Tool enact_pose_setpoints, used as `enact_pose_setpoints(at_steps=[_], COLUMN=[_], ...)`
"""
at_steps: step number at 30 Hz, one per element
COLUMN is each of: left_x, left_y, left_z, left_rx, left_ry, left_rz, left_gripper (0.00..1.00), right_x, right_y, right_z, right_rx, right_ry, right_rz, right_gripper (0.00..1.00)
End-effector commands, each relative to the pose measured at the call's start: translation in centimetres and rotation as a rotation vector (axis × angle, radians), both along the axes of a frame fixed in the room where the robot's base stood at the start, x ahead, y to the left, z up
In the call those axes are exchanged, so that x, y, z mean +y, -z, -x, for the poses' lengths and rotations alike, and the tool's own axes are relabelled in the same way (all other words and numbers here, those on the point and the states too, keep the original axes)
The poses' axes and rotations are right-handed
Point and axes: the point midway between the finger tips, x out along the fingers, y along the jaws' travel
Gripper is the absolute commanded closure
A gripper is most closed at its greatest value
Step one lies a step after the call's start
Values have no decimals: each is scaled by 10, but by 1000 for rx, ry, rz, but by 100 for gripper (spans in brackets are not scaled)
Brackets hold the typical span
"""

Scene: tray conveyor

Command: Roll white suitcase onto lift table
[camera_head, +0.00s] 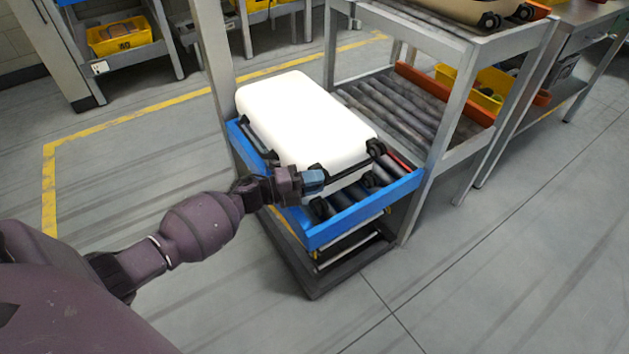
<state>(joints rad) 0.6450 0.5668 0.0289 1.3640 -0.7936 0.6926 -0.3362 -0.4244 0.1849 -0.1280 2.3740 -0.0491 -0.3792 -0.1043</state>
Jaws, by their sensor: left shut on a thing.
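The white suitcase (305,115) lies flat on the blue-framed lift table (340,230), with its black wheels towards the near right. Dark rollers of the lift table show under and beside it. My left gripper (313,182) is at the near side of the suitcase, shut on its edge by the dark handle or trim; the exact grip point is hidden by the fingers. My right gripper is not in view.
A roller conveyor (395,112) adjoins the lift table at the back right, with an orange end stop. Another suitcase (463,10) sits on the upper level. Yellow bins (122,36) stand on shelves behind. Grey floor at left and front right is clear.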

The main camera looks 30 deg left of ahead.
Motion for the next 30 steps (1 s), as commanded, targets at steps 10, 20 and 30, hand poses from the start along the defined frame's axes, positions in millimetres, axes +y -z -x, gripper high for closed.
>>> enact_pose_setpoints(at_steps=[10, 20, 30], left_x=[0, 5, 42], left_y=[1, 0, -2], left_z=[0, 5, 48], left_rx=[2, 0, 0], left_ry=[0, 0, -1], left_rz=[-1, -1, -1], left_gripper=[48, 48, 48], right_x=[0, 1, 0], right_y=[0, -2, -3], right_z=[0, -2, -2], right_rx=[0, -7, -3], right_ry=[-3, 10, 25], right_rz=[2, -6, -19], right_gripper=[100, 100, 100])
